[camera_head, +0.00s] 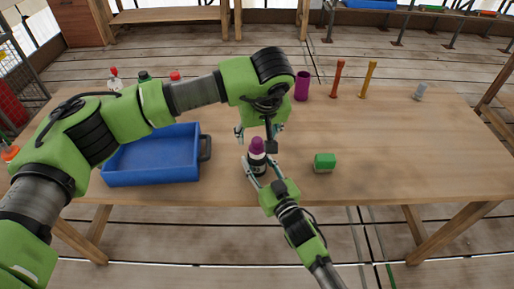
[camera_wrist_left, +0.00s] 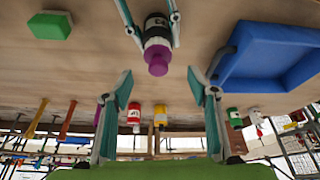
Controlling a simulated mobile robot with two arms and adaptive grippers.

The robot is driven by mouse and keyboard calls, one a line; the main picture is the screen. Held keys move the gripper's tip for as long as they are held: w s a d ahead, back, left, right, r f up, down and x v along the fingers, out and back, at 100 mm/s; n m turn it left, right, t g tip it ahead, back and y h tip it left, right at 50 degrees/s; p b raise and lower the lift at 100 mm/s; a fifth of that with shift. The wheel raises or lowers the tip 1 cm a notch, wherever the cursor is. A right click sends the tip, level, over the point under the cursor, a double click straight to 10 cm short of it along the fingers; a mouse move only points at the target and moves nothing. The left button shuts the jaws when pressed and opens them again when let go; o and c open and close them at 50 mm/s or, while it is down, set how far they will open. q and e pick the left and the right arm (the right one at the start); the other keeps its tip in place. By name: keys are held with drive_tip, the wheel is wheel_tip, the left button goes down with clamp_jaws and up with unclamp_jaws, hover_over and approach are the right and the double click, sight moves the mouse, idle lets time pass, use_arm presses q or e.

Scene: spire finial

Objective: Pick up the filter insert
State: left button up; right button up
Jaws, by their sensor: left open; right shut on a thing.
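A dark bottle-like holder with a pale band (camera_head: 257,160) stands on the table, with a purple rounded piece (camera_head: 257,144) at its top. This purple piece, which looks like the filter insert, also shows in the left wrist view (camera_wrist_left: 158,64), above the holder (camera_wrist_left: 157,32). My right gripper (camera_head: 260,170) is shut on the holder, one finger on each side. My left gripper (camera_head: 259,130) is open and empty, pointing down just above the purple piece. In the left wrist view its fingers (camera_wrist_left: 161,84) stand wide apart, with the purple piece between and beyond them, not touching.
A blue tray (camera_head: 150,182) lies left of the holder. A green block (camera_head: 324,162) lies to the right. A purple cylinder (camera_head: 302,86), a red post (camera_head: 338,78) and a yellow post (camera_head: 368,79) stand at the back. The table's right side is mostly clear.

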sight(258, 141)
use_arm(q)
drive_tip(key=x, duration=0.6)
drive_tip(key=shift+w+d+f, duration=0.15)
drive_tip(key=shift+f, duration=0.2)
drive_tip(key=c, duration=1)
